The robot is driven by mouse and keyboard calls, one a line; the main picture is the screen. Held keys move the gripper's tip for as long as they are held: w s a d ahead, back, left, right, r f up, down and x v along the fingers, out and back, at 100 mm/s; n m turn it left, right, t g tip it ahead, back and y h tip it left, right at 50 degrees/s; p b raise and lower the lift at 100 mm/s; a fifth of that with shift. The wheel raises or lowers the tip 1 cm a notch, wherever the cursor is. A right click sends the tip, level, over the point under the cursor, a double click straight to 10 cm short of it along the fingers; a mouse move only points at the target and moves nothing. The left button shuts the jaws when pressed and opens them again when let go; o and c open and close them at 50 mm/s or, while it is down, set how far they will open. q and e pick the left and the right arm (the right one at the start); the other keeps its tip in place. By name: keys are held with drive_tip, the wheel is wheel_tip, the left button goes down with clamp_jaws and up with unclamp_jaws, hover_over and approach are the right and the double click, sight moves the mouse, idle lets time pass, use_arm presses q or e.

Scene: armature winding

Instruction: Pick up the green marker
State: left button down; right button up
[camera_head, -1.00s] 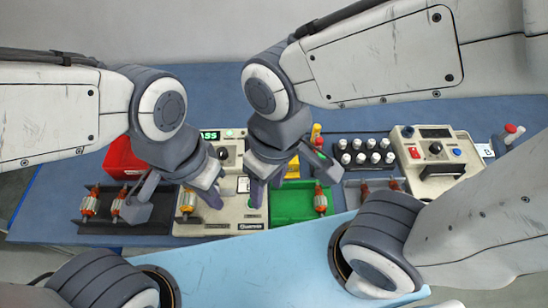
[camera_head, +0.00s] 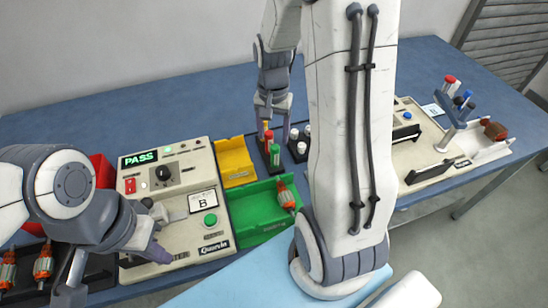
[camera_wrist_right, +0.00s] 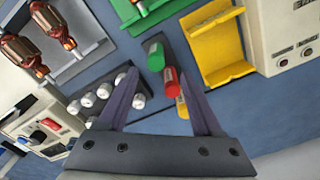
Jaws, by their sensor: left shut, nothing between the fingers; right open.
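The green marker (camera_head: 275,155) stands upright in a dark holder beside a red marker (camera_head: 269,136) and a yellow marker (camera_head: 266,126). In the right wrist view the green marker (camera_wrist_right: 155,52) shows in front of the fingertips, with the red marker (camera_wrist_right: 171,82) and yellow marker (camera_wrist_right: 182,106) closer to the right finger. My right gripper (camera_head: 272,112) is open and empty, pointing down near the markers at the far end of the holder. My left gripper (camera_head: 158,252) is shut and empty, low over the PASS tester's front.
White-capped pegs (camera_wrist_right: 88,99) stand close beside the marker holder. A wire-wound armature (camera_head: 287,195) sits at the green bin.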

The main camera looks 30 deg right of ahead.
sight(275, 156)
wheel_tip(275, 156, down, 4)
drive_tip(key=shift+r, duration=0.25)
drive_tip(key=shift+s+f, duration=0.25)
drive_tip(key=shift+f, duration=1.1)
drive_tip(key=shift+s+f, duration=0.2)
drive_tip(key=shift+f, duration=1.1)
clamp_jaws()
